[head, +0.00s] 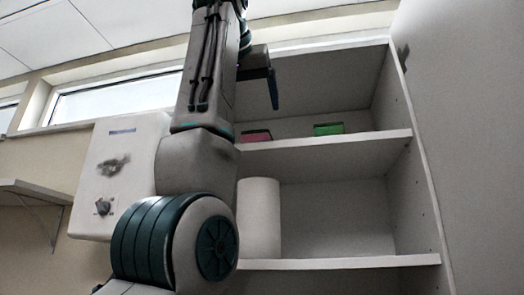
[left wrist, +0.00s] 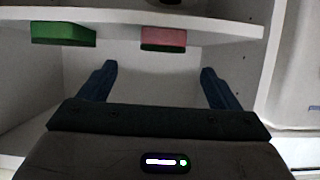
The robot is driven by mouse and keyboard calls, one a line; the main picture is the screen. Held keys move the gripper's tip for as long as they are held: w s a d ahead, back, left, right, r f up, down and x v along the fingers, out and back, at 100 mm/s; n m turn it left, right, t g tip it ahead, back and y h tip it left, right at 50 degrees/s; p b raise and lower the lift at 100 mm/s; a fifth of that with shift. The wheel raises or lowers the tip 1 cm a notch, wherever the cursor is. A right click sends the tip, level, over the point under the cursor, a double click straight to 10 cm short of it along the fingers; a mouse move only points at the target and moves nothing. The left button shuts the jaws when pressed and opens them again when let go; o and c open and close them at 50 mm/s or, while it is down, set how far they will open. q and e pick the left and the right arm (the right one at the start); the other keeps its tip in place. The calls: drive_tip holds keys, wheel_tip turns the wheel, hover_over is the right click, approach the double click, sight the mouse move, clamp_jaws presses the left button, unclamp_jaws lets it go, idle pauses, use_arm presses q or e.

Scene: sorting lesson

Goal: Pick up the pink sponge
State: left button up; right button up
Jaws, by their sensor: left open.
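The pink sponge (head: 256,136) lies on the upper shelf board, partly hidden behind my left arm in the head view. It also shows in the left wrist view (left wrist: 163,39), which looks upside down, beyond the gap between the fingers and nearer the right finger. My left gripper (left wrist: 158,68) is open and empty, its fingers apart and not touching the sponge. In the head view one dark finger of the left gripper (head: 273,90) hangs above the shelf, higher than the sponge. My right gripper is not in view.
A green sponge (head: 328,129) lies on the same shelf (head: 335,141), right of the pink one in the head view. A white cylinder (head: 259,215) stands on the lower shelf (head: 350,263). A white box with a dial (head: 115,190) is at left. The upper shelf's right end is clear.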

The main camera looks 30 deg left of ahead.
sight(254, 131)
use_arm(q)
drive_tip(key=p+x, duration=0.1)
drive_tip(key=x, duration=0.4)
drive_tip(key=shift+w+a+f+p, duration=0.15)
drive_tip(key=shift+w+p, duration=0.05)
drive_tip(key=shift+p, duration=0.1)
drive_tip(key=shift+p+x, duration=1)
drive_tip(key=shift+p, duration=0.15)
drive_tip(key=shift+w+a+f+p, duration=0.25)
drive_tip(key=shift+w+f+p, duration=0.1)
drive_tip(key=shift+w, duration=0.1)
drive_tip(key=shift+w+f, duration=0.1)
drive_tip(key=shift+f, duration=0.05)
drive_tip(key=shift+s, duration=0.2)
drive_tip(key=c, duration=0.6)
drive_tip(key=shift+d, duration=0.1)
drive_tip(key=c, duration=0.4)
drive_tip(key=shift+c, duration=0.3)
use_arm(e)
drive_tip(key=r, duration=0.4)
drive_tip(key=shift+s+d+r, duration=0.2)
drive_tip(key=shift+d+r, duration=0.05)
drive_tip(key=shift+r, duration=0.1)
